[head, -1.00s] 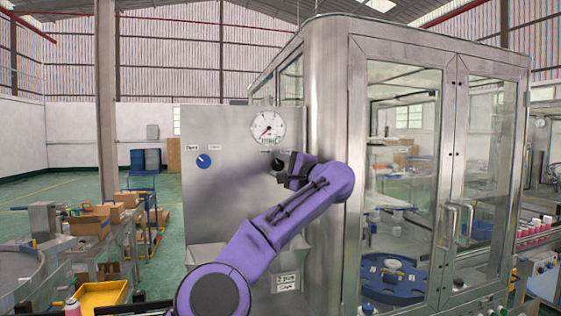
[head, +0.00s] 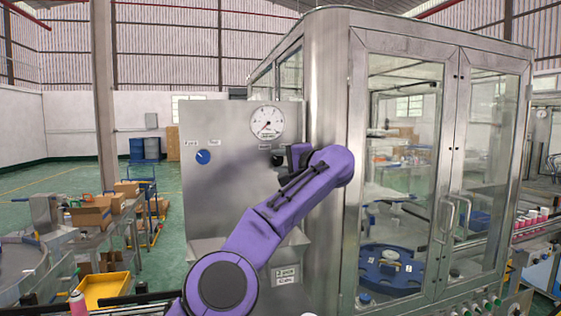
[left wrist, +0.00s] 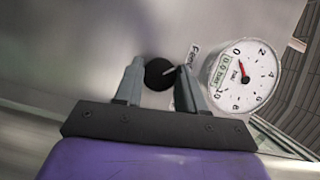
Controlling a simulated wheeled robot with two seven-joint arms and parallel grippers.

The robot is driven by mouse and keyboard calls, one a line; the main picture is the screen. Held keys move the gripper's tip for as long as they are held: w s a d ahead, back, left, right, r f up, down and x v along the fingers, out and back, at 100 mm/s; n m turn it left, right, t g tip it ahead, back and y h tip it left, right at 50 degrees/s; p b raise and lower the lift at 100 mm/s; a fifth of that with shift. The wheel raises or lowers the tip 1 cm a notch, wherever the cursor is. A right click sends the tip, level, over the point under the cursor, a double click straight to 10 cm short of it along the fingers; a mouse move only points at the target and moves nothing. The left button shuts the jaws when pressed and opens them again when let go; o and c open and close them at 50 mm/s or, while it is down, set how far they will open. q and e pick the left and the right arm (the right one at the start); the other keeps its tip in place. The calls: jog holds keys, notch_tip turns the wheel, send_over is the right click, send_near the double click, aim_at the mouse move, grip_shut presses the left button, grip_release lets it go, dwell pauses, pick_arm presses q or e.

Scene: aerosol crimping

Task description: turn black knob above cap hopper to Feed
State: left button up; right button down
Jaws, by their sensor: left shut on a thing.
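The black knob (left wrist: 157,75) is round and carries a white pointer line. In the left wrist view the line points right, towards a white label (left wrist: 193,55) that seems to read "Feed". My left gripper (left wrist: 160,68) is shut on the knob, one finger on each side. In the head view the knob (head: 277,161) shows small and dark beside my left gripper (head: 287,156), below the gauge. A second label beside it is mostly hidden. The hopper (head: 207,246) is at the panel's lower part, partly behind my purple arm. My right gripper is not in view.
A white pressure gauge (head: 267,123) sits just above the knob, reading about 0.0 bar in the wrist view. A blue knob (head: 203,157) with two labels is further left on the steel panel (head: 225,200). A glass-doored cabinet (head: 400,190) stands right.

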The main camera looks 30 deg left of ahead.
pick_arm(q)
jog(key=shift+r, duration=0.3)
jog(key=o, duration=1)
jog(key=shift+o, duration=0.3)
jog(key=shift+w+f, duration=0.2)
jog(key=shift+f, duration=0.05)
jog(key=b+v, duration=0.3)
jog(key=v, duration=0.7)
jog(key=shift+s+d+b, duration=0.15)
jog(key=shift+d+b, duration=0.1)
jog(key=shift+b, duration=0.15)
jog(key=shift+d, duration=0.1)
